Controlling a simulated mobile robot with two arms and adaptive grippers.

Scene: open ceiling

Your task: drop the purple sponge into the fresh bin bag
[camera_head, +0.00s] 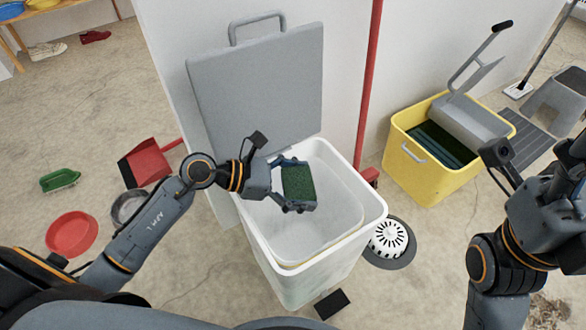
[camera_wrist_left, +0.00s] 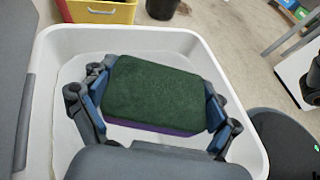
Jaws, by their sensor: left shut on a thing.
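The purple sponge (camera_wrist_left: 150,127) has a dark green scrubbing face that points up; its purple side shows only as a strip in the left wrist view. In the head view the sponge (camera_head: 299,184) shows its green top. My left gripper (camera_head: 294,186) is shut on it, with one finger at each side, and holds it over the open mouth of the white bin. The bin (camera_head: 377,213) is lined with a whitish bag (camera_head: 340,215), and its grey lid (camera_head: 258,85) stands open behind. My right gripper is not clearly visible; my right arm is at the right edge.
A yellow mop bucket (camera_head: 410,170) with a wringer stands right of the bin. A round floor drain (camera_head: 389,239) lies between them. A red dustpan (camera_head: 146,161), red bowl (camera_head: 72,233) and green brush (camera_head: 60,180) lie on the floor at left. A red pole (camera_head: 369,80) stands behind.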

